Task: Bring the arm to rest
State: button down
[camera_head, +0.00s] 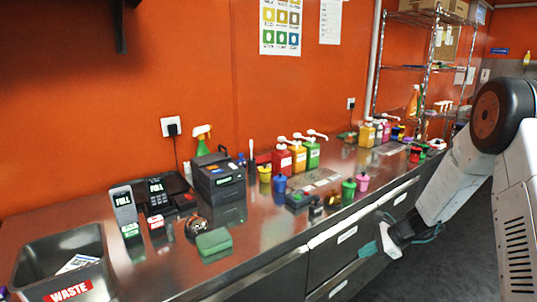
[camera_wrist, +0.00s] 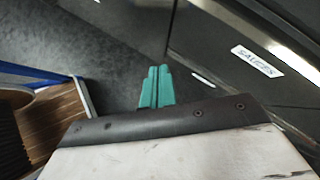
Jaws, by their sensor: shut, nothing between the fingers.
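My gripper (camera_head: 370,248) has teal fingers and hangs at the end of my white arm, in front of the counter's drawer fronts and below the counter top. In the wrist view my gripper (camera_wrist: 157,73) shows its two teal fingers side by side and closed together, with nothing between them. Dark floor (camera_wrist: 105,55) lies beyond the fingertips. The arm reaches down and to the left from its dark joint at the right of the head view.
A drawer front labelled sauces (camera_wrist: 257,60) is close to the right of my fingers. A wooden-looking object (camera_wrist: 50,128) stands at left.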

jog(key=s+a+r+n+g+h, duration=0.1)
jog(key=s+a+r+n+g, duration=0.15)
jog(key=s+r+n, duration=0.4)
jog(key=s+a+r+n+g, duration=0.2)
jog(key=s+a+r+n, duration=0.15)
jog(key=s+r, duration=0.55)
jog(key=s+r+n+t+h, duration=0.1)
jog(key=s+r+n+h, duration=0.2)
jog(key=s, duration=0.9)
jog(key=s+r+n+t+h, duration=0.1)
jog(key=s+r+n+h, duration=0.2)
jog(key=s+r+n, duration=0.4)
jog(key=s+r, duration=0.2)
jog(key=s, duration=0.3)
jog(key=shift+s+d+h, duration=0.15)
jog(key=shift+s+h, duration=0.15)
